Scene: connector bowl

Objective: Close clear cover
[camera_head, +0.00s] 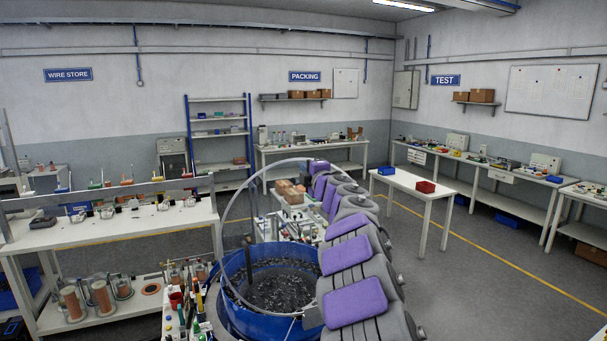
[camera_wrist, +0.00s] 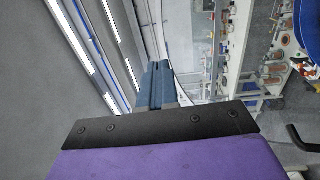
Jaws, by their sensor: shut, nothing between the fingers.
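The clear cover (camera_head: 236,195) is a see-through disc with a thin grey rim. In the head view it stands raised and tilted up over the blue bowl (camera_head: 232,318), not lying on it. The bowl is full of small dark parts. My purple and grey arm reaches away from me along the right side of the bowl and hides the cover's right part. My gripper is hidden at the arm's far end in the head view. In the wrist view my gripper (camera_wrist: 158,68) shows two blue fingers shut together, with nothing between them.
A bench with wire spools (camera_head: 102,297) stands left of the bowl. Tools in holders (camera_head: 190,318) stand close to the bowl's left side. A white table (camera_head: 410,183) with a red bin (camera_head: 426,187) stands at the right. The floor at right (camera_head: 480,285) is clear.

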